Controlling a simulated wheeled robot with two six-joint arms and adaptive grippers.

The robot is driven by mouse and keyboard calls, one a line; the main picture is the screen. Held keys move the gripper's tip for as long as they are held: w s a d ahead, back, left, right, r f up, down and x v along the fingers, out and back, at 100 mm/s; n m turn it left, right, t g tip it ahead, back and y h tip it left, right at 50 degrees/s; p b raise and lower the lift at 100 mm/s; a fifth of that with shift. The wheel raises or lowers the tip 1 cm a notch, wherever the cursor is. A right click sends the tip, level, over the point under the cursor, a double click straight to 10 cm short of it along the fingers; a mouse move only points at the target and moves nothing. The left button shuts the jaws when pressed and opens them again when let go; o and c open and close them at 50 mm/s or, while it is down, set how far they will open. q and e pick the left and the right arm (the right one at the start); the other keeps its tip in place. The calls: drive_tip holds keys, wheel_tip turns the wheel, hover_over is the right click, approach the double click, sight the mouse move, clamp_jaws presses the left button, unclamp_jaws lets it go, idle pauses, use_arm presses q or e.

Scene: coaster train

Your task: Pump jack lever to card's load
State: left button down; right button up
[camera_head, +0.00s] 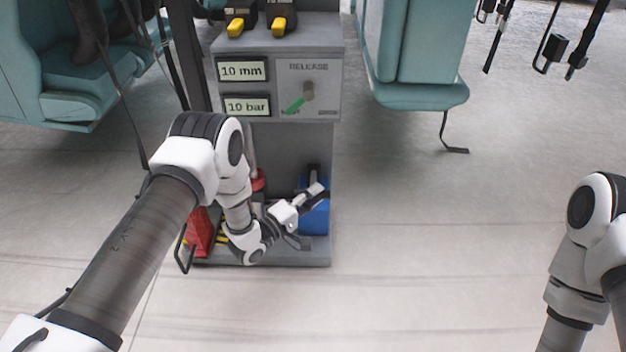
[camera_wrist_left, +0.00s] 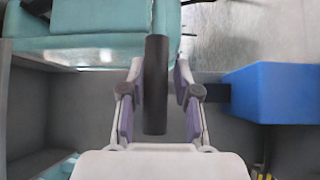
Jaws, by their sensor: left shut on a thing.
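The jack lever shows as a black bar (camera_wrist_left: 156,85) between the fingers of my left gripper (camera_wrist_left: 158,98) in the left wrist view. In the head view my left gripper (camera_head: 312,198) is low at the front of a grey stand (camera_head: 290,150), by a blue block (camera_head: 318,222). The gripper is shut on the lever, and the fingers hide part of it. Two plates on the stand read "10 mm" (camera_head: 243,71) and "10 bar" (camera_head: 247,106). No separate card can be made out. My right gripper is out of view.
Teal seats (camera_head: 418,50) flank the stand, with dark straps hanging. The floor right of the stand is clear.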

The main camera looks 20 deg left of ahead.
use_arm(q)
drive_tip(key=c, duration=1.3)
unclamp_jaws()
drive_tip(key=shift+w+a+f, duration=0.1)
drive_tip(key=shift+a+f, duration=0.05)
drive_tip(key=shift+a, duration=0.05)
drive_tip(key=o, duration=0.6)
drive_tip(key=shift+w+f, duration=0.2)
drive_tip(key=shift+f, duration=0.05)
drive_tip(key=shift+d+r, duration=0.1)
drive_tip(key=shift+s, duration=0.15)
drive_tip(key=v, duration=1.1)
drive_tip(key=shift+s+a, duration=0.2)
drive_tip(key=shift+s, duration=0.15)
